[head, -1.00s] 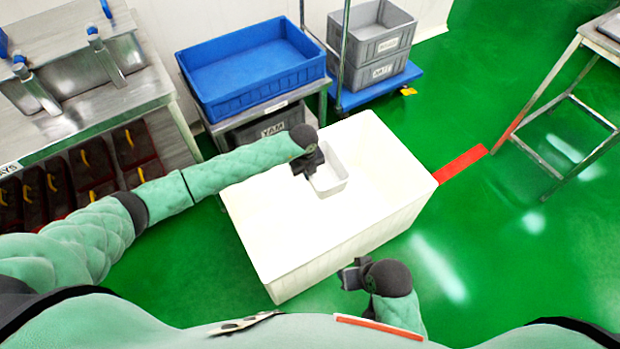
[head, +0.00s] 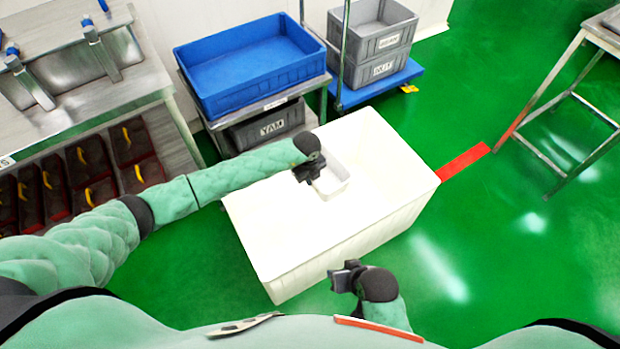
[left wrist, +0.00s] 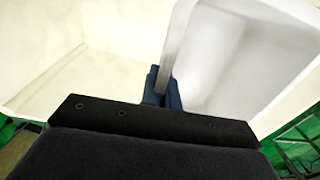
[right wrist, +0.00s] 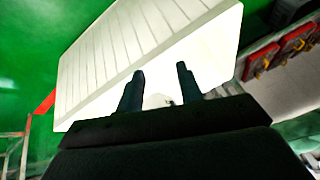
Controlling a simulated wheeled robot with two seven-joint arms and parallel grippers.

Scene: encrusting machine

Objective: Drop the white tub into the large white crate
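The white tub (head: 334,180) is a small open rectangular container, held over the large white crate (head: 285,232). My left gripper (head: 316,172) is shut on the tub's near-left rim. In the left wrist view, the tub (left wrist: 235,60) fills the right side, its wall between the fingers (left wrist: 163,88), with the crate's pale inside (left wrist: 100,70) around it. The tub's exact height over the crate floor is hard to tell. My right gripper (head: 340,278) is at the crate's near side, outside it. In the right wrist view its fingers (right wrist: 160,88) are apart and empty, before the crate's ribbed wall (right wrist: 130,50).
A blue bin (head: 250,70) sits on a metal cart behind the crate, above a grey YAM bin (head: 268,128). Stacked grey bins (head: 372,45) stand on a blue dolly. A steel table (head: 85,100) is at left.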

